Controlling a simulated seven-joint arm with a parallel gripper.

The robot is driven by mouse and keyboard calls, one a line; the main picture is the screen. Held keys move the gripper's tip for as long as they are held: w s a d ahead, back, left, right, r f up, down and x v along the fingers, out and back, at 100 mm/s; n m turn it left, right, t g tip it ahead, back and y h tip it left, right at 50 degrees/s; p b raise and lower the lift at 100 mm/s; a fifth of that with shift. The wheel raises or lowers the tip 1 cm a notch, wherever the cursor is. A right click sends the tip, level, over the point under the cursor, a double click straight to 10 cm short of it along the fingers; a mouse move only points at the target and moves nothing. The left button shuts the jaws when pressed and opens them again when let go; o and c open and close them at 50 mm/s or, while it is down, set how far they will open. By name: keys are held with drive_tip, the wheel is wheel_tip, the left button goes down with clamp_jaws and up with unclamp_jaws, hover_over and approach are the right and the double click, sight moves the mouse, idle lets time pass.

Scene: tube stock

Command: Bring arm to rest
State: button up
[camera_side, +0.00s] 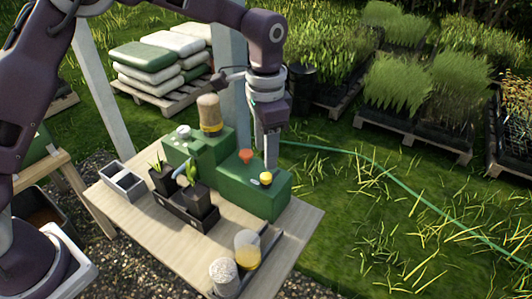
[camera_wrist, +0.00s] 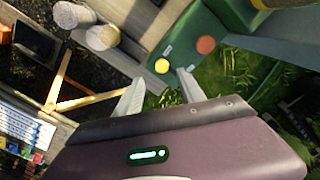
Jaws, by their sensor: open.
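My gripper (camera_side: 271,160) points down at the far edge of the green machine (camera_side: 262,200), near its orange knob (camera_side: 245,155) and yellow knob (camera_side: 266,178). In the wrist view, the two fingers of my gripper (camera_wrist: 160,88) are spread apart with nothing between them. The yellow knob (camera_wrist: 161,66) shows just beyond the fingertips and the orange knob (camera_wrist: 206,45) to the right of it. I cannot tell how far the fingertips are from the machine.
The wooden table (camera_side: 150,235) bears potted seedlings in a black tray (camera_side: 185,210), a grey box (camera_side: 122,184), a jar of white grains (camera_side: 223,277), and a yellowish jar (camera_side: 247,250). A tan-topped container (camera_side: 209,112) stands on the machine. A post (camera_side: 228,75) rises behind. Grass lies right.

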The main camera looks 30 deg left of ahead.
drive_tip(key=s+a+r+n+t, duration=0.1)
drive_tip(key=s+a+r+n, duration=0.1)
drive_tip(key=s+a+r, duration=0.4)
drive_tip(key=s+a+r+n+t, duration=0.1)
drive_tip(key=s+a+r, duration=0.1)
drive_tip(key=s+r, duration=0.35)
drive_tip(key=s+a+n+t, duration=0.1)
drive_tip(key=s+a+n, duration=0.1)
drive_tip(key=s, duration=0.6)
drive_tip(key=s+a+r+n+t, duration=0.1)
drive_tip(key=s+a+n+t, duration=0.1)
drive_tip(key=s, duration=0.6)
drive_tip(key=shift+s+a+r+n+t, duration=0.15)
drive_tip(key=shift+s+a+n+t, duration=0.15)
drive_tip(key=shift+a, duration=0.45)
